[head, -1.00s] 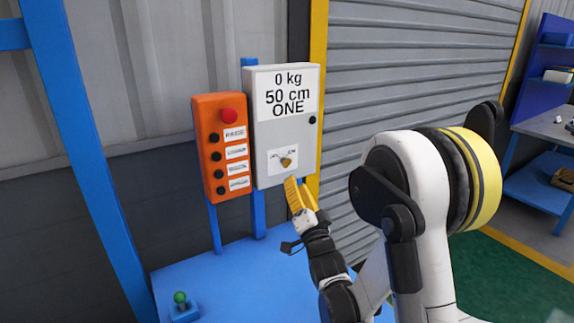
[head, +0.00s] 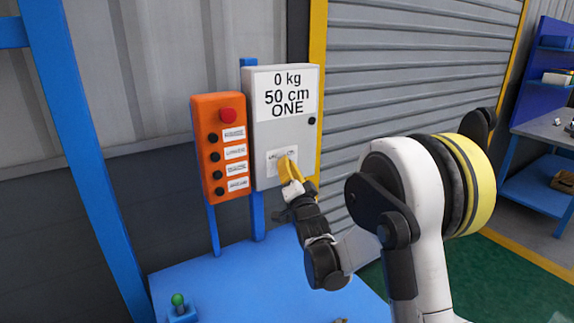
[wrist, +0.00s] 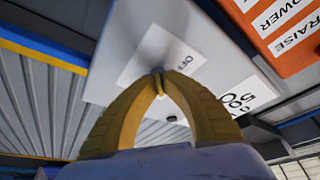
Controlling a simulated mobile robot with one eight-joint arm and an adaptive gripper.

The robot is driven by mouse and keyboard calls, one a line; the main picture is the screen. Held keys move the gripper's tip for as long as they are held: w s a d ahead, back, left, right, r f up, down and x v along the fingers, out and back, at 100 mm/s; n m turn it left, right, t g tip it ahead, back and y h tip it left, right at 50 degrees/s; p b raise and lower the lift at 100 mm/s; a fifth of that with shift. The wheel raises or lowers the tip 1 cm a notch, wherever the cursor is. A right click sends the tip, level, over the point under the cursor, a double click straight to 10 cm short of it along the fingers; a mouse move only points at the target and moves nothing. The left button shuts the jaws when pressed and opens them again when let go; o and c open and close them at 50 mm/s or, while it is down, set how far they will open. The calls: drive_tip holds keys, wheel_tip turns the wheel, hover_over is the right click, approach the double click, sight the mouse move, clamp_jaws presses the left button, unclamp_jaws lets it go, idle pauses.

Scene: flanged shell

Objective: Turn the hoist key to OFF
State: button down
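The hoist key is on the lower front of the grey control box (head: 262,135), on a small white label (head: 274,157). My gripper (head: 287,170) is at the key, and its yellow fingers hide most of it in the head view. In the wrist view, the fingertips of my gripper (wrist: 158,78) come together around the small key (wrist: 157,83), in front of its grey round base. The word OFF reads on the label (wrist: 185,58) just right of the fingertips. Which way the key points cannot be told.
An orange button box (head: 221,150) with a red button (head: 228,115) stands close left of the control box. A blue table (head: 235,285) lies below, with a green-topped lever (head: 178,299) at its front left. A shutter (head: 420,60) is behind at right.

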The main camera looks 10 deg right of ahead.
drive_tip(key=shift+n, duration=0.3)
drive_tip(key=n+y+b, duration=0.1)
drive_tip(key=n, duration=0.1)
drive_tip(key=n+y+b, duration=0.1)
drive_tip(key=n, duration=0.2)
drive_tip(key=shift+n+t+y, duration=0.3)
drive_tip(key=shift+t, duration=0.1)
drive_tip(key=n+y, duration=0.2)
drive_tip(key=n, duration=0.2)
drive_tip(key=n+g+y+b, duration=0.1)
drive_tip(key=n+y, duration=0.1)
drive_tip(key=n, duration=0.2)
drive_tip(key=n+y, duration=0.1)
drive_tip(key=n, duration=0.1)
drive_tip(key=n+g+y, duration=0.1)
drive_tip(key=n, duration=0.2)
drive_tip(key=shift+y, duration=0.3)
drive_tip(key=shift+n+g+y+p, duration=0.4)
drive_tip(key=shift+n+g, duration=0.2)
drive_tip(key=shift+n, duration=0.9)
drive_tip(key=shift+n+g+y+p, duration=0.25)
drive_tip(key=shift+n+g+y, duration=0.3)
drive_tip(key=shift+n, duration=0.95)
drive_tip(key=c, duration=1.6)
unclamp_jaws()
drive_tip(key=shift+a, duration=0.1)
